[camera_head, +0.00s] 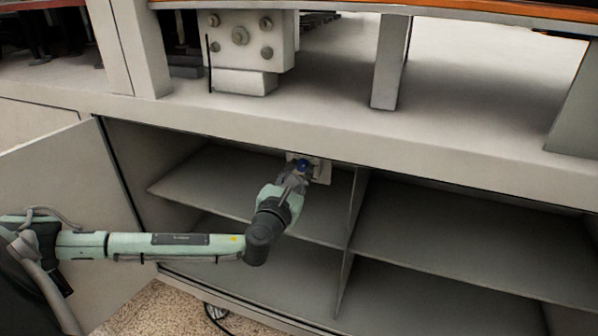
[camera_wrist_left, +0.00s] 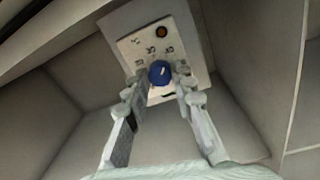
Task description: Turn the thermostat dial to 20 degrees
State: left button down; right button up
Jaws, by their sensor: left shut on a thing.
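The thermostat is a pale plate (camera_wrist_left: 170,45) on the back wall of the upper left cabinet compartment. In the head view its plate (camera_head: 321,170) is partly hidden by my left gripper. Its blue dial (camera_wrist_left: 159,73) carries a white pointer mark, tilted up and to the left. Numbers are printed around the dial, too blurred to read surely. An orange-brown round spot sits near the plate's top. My left gripper (camera_wrist_left: 158,80) is shut on the dial, one finger on each side. The dial also shows in the head view (camera_head: 303,165) at the gripper's tip. My right gripper is not in view.
The cabinet has shelves (camera_head: 215,185) and an upright divider (camera_head: 355,205) just right of the thermostat. An open door (camera_head: 60,175) stands at the left. The counter edge (camera_head: 300,130) runs above my arm. A dark cable lies on the floor below.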

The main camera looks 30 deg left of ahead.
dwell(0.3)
pick_arm(q)
jog(key=n, duration=0.4)
jog(key=shift+p, duration=0.3)
jog(key=n, duration=0.8)
jog(key=shift+a+n+h, duration=0.1)
jog(key=shift+n+h, duration=0.2)
jog(key=shift+n, duration=2.2)
jog(key=c, duration=1.3)
grip_release()
